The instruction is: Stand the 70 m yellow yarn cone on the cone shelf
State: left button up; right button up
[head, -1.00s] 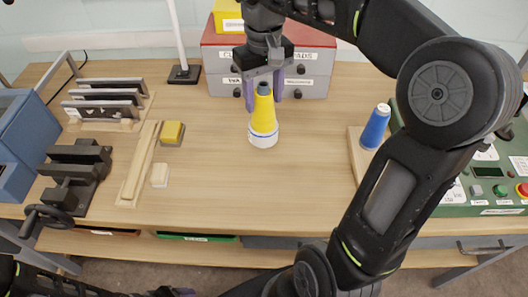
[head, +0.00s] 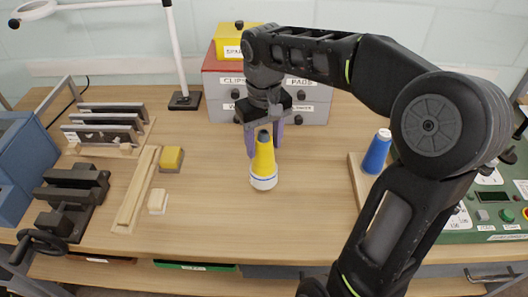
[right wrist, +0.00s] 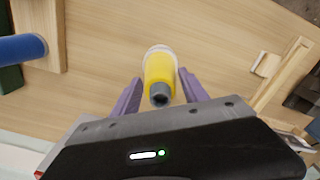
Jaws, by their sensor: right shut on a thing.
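A yellow yarn cone (head: 263,160) with a white, blue-striped base and a dark grey tip is upright near the middle of the bench. My right gripper (head: 264,142) is shut on it, with a purple finger on each side of its upper part. In the right wrist view the yellow cone (right wrist: 159,72) sits between the fingers (right wrist: 160,93). I cannot tell whether its base touches the bench. A wooden board (head: 359,178) at the right, possibly the cone shelf, carries a blue cone (head: 377,152). My left gripper is out of view.
A drawer box (head: 310,108) with a yellow box (head: 229,46) on it stands behind my right gripper. A white lamp post (head: 175,50), wooden rail (head: 138,188) and black clamp (head: 75,190) are at left. A green control panel (head: 490,220) is at right. The bench between is clear.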

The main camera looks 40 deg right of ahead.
notch_tip(320, 180, down, 3)
jog(key=shift+f, duration=0.25)
jog(key=shift+f, duration=0.2)
jog(key=o, duration=1.1)
jog(key=shift+r, duration=0.1)
